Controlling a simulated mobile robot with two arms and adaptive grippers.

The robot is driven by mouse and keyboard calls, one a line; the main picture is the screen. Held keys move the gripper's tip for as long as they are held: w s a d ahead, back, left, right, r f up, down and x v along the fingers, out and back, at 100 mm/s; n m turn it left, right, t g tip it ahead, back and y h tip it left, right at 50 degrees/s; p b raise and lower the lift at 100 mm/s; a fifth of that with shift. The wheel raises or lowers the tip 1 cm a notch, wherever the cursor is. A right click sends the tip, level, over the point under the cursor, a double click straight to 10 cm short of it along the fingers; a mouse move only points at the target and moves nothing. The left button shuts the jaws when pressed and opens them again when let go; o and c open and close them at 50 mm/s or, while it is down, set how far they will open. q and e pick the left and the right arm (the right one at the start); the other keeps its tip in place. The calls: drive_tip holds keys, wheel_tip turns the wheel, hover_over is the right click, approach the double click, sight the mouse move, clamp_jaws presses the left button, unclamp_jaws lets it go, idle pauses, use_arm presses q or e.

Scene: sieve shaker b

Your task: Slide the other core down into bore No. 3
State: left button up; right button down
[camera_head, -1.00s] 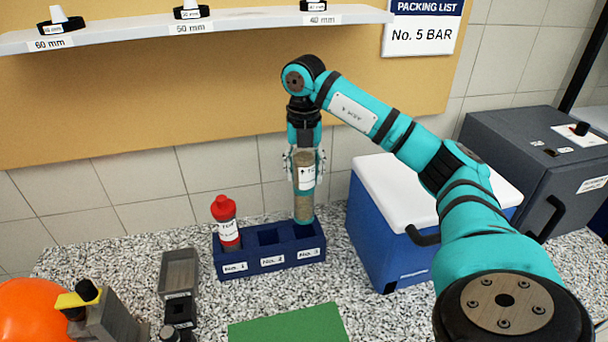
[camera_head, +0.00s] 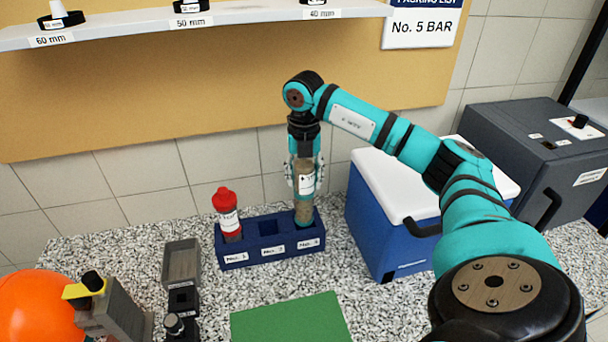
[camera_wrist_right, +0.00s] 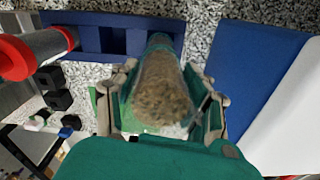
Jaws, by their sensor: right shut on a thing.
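A grey-brown stone core (camera_head: 304,210) with a white label stands upright, its teal lower end in bore No. 3, the right-hand bore of the blue rack (camera_head: 235,258). My right gripper (camera_head: 304,176) is shut around the core's upper part, above the rack. In the right wrist view the core (camera_wrist_right: 162,88) lies between both fingers and its far end meets the rack at the end bore. How deep it sits inside is hidden. A red-capped core (camera_head: 227,212) with a white label stands in bore No. 1. Bore No. 2 (camera_head: 268,228) is empty. My left gripper is out of view.
A blue cooler (camera_head: 375,225) with a white lid stands close right of the rack. A green mat (camera_head: 290,318) lies in front. Grey trays (camera_head: 181,262) and an orange ball-like object (camera_head: 35,305) are at left. A shelf (camera_head: 230,28) hangs above.

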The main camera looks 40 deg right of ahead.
sight(304, 160)
drive_tip(key=shift+f, duration=0.1)
drive_tip(key=c, duration=0.6)
unclamp_jaws()
drive_tip(key=shift+c, duration=0.2)
wheel_tip(304, 160, up, 8)
drive_tip(key=shift+r+b, duration=0.2)
drive_tip(key=shift+b, duration=0.3)
drive_tip(key=shift+r, duration=0.15)
